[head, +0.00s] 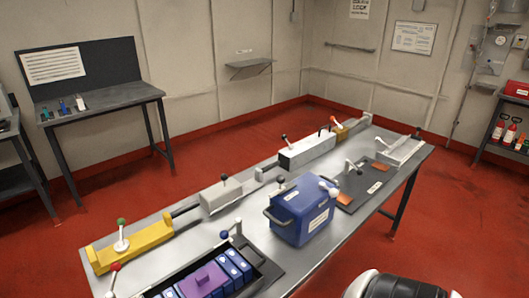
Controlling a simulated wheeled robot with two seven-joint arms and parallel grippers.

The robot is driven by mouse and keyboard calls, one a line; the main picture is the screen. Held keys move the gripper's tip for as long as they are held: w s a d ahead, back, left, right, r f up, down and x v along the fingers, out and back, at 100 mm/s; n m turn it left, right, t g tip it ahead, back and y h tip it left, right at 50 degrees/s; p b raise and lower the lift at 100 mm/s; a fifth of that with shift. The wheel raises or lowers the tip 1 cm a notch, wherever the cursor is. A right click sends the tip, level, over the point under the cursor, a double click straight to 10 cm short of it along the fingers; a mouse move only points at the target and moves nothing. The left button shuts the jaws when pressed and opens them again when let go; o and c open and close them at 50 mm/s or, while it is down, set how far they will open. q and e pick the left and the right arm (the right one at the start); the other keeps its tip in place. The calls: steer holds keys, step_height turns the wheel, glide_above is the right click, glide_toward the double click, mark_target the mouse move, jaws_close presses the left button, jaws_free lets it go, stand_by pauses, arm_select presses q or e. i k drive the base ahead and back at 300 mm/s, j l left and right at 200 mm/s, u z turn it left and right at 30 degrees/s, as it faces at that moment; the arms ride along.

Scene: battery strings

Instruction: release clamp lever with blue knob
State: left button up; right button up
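The clamp lever with the blue knob (224,234) stands at the back corner of the dark tray (268,266) near the front of the metal table. Its pale arm (237,229) is raised at a slant, and the knob is at its left end. The tray holds several blue cells (236,262) and a purple block (203,280). Its lower part is cut off by the frame. Neither of my grippers shows in the head view.
Left of the tray are a red-knobbed lever (115,266) and a yellow block (130,245) with a green-knobbed lever (121,222). A large blue box (301,213) with a handle stands right of the tray. Grey blocks with levers line the back edge.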

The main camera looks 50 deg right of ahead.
mark_target(224, 234)
steer(key=k+j+z, duration=0.1)
steer(key=z, duration=1.25)
